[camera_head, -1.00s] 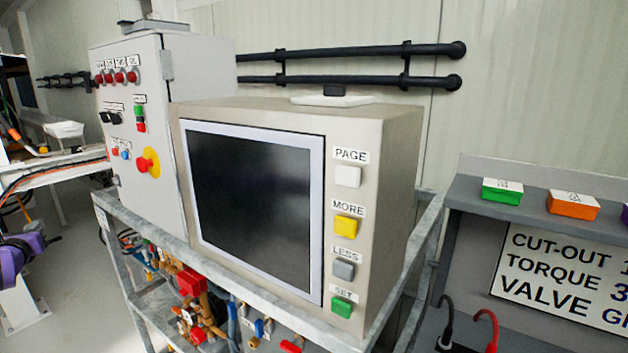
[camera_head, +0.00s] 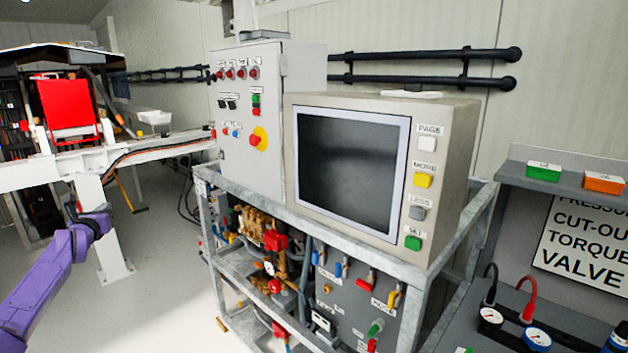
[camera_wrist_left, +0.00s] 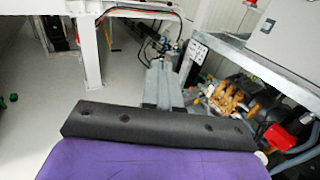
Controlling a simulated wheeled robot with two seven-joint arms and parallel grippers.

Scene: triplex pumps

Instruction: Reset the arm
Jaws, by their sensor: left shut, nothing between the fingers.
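My left arm is purple and comes in from the left edge in the head view. Its grey gripper (camera_head: 72,208) is in front of a white post, in open air left of the pump skid. In the left wrist view the gripper (camera_wrist_left: 159,70) is shut and empty, pointing away over the floor. It touches nothing that I can see. My right arm and gripper are out of view.
A beige monitor box (camera_head: 440,145) and a grey control cabinet (camera_head: 243,165) stand on a metal frame (camera_head: 345,235) with valves and piping. A shelf (camera_head: 530,186) with coloured boxes is at right.

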